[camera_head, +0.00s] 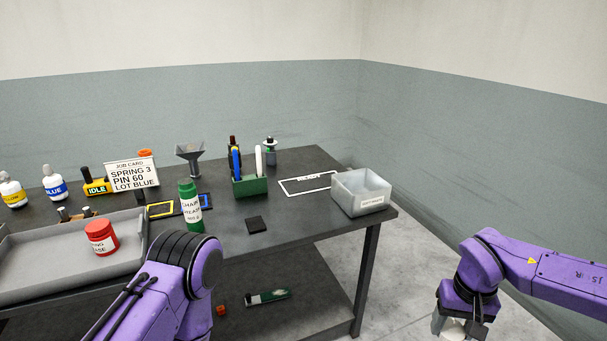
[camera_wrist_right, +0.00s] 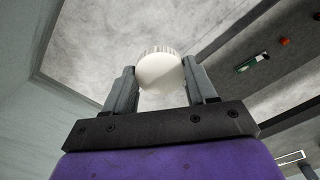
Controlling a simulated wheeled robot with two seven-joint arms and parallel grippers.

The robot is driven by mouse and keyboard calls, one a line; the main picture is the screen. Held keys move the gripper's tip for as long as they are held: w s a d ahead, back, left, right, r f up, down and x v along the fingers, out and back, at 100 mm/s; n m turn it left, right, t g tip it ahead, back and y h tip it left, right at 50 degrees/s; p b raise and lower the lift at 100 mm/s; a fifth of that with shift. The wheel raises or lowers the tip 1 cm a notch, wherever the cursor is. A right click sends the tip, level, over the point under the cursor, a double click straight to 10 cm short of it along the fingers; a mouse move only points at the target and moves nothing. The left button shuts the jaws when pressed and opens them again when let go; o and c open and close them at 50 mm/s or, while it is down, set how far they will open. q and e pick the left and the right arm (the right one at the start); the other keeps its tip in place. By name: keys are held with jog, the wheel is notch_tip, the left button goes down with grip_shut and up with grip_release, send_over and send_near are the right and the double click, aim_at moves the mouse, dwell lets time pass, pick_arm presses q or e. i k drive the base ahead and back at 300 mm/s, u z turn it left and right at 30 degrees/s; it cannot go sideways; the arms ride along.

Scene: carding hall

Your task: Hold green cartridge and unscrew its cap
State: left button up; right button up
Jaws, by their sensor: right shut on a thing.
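The green cartridge (camera_head: 188,192) with a white label is upright near the middle of the table in the head view. My left gripper's fingers do not show. My right gripper (camera_head: 451,327) is off the table to the right, low over the floor, shut on a white cap. In the right wrist view the round ribbed white cap (camera_wrist_right: 160,72) sits between both fingers (camera_wrist_right: 162,88).
A grey tray (camera_head: 40,277) with a red jar (camera_head: 103,240) lies at the left. A green holder (camera_head: 250,186), a dark pad (camera_head: 257,224) and a pale open bin (camera_head: 346,197) are to the right. Below the tabletop lie a green-and-white item (camera_head: 267,296) and a small red one (camera_head: 221,310).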

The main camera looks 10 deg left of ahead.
aim_at(187, 191)
jog(key=u, duration=1.65)
